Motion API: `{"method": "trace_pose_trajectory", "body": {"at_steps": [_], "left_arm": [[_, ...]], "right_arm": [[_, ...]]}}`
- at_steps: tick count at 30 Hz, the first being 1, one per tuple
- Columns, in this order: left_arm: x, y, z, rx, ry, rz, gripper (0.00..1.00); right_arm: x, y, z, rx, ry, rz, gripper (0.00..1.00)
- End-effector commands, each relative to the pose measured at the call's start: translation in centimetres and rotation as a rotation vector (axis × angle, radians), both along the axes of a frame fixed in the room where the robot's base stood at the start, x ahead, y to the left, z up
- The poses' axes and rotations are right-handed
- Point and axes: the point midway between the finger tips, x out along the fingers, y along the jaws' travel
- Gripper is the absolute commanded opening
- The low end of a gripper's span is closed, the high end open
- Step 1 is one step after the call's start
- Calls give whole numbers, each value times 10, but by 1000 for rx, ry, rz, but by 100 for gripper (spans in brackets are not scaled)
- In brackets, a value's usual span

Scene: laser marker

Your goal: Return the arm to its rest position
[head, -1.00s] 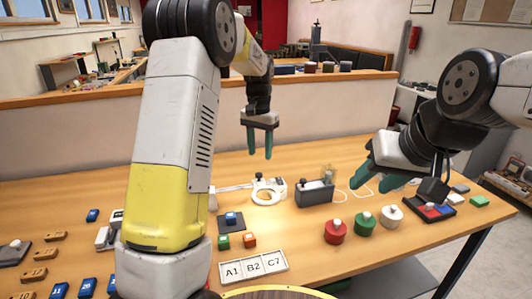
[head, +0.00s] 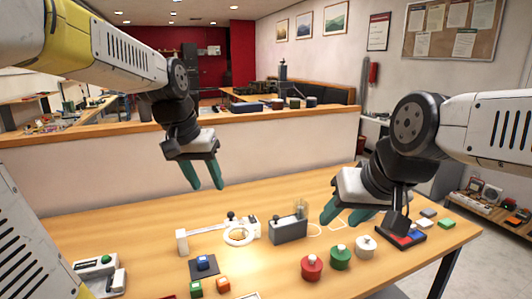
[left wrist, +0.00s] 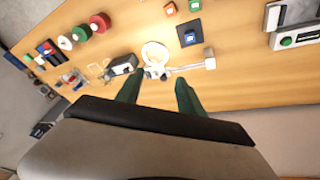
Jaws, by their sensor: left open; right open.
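My left gripper (head: 206,176) is open and empty, held in the air above the back of the wooden table (head: 120,222). Its two green fingers also show apart in the left wrist view (left wrist: 155,92), with the white ring-shaped fixture beyond them. My right gripper (head: 340,218) is open with green fingers, above the table's right part, behind the round knobbed pieces. I see nothing held in either gripper. The right gripper hides part of the table behind it.
A white ring fixture (head: 239,235) and a grey box (head: 289,229) stand mid-table. Red (head: 312,268), green (head: 340,257) and white (head: 366,246) knobbed pieces stand to the right. A dark pad with a blue block (head: 203,263) lies in front. A low partition (head: 290,145) stands behind the table.

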Motion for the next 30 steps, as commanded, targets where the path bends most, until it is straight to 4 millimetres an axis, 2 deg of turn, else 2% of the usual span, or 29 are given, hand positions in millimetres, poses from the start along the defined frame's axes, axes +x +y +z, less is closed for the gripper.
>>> {"method": "trace_pose_trajectory", "body": {"at_steps": [1,6,12,18,30], "left_arm": [[-17,1,4,-11,-27,13,45],[-67,2,6,-46,-105,63,45],[-111,2,-3,-72,-177,111,45],[-128,1,-10,-81,-209,132,45],[-129,1,-11,-83,-211,134,45]], "right_arm": [[0,0,0,0,0,0,44],[0,0,0,0,0,0,44],[0,0,0,0,0,0,44],[0,0,0,0,0,0,44],[0,0,0,0,0,0,44]]}}
